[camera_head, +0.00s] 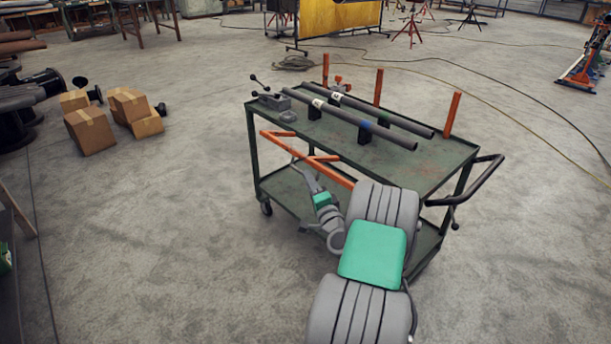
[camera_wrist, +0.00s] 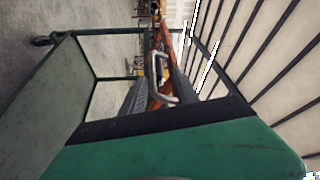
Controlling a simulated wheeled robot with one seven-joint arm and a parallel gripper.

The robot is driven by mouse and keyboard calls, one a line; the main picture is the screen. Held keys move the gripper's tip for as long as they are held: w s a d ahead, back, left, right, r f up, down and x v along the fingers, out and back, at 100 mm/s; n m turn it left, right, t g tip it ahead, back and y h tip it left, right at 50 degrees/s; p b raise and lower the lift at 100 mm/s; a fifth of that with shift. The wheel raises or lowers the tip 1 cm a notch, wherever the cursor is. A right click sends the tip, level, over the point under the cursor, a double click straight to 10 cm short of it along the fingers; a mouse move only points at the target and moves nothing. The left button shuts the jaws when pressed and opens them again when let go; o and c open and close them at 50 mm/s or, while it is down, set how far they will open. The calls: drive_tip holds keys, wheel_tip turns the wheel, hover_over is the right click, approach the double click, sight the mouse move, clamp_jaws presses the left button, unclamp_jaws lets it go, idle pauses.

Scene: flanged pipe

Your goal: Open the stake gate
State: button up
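The stake gate (camera_head: 305,158) is an orange bar frame along the near long side of the green cart (camera_head: 430,165). It slants down from the cart's left corner toward my arm, which hides its right end. Part of the orange gate also shows in the wrist view (camera_wrist: 157,62), near the middle. My gripper (camera_head: 299,172) is just below the gate's bars, at the near side of the cart. It is too small to tell whether it touches a bar.
Two dark pipes (camera_head: 365,123) lie in supports on the cart top. Several upright orange stakes (camera_head: 451,115) stand at its far edge. A black push handle (camera_head: 475,182) juts out at the right. Cardboard boxes (camera_head: 90,130) sit on the floor at left; the floor between is clear.

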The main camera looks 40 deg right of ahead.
drive_tip(key=shift+s+a, duration=0.15)
drive_tip(key=shift+s, duration=0.15)
drive_tip(key=shift+a, duration=0.1)
drive_tip(key=b+v, duration=0.3)
drive_tip(key=v, duration=0.6)
idle(0.4)
idle(0.4)
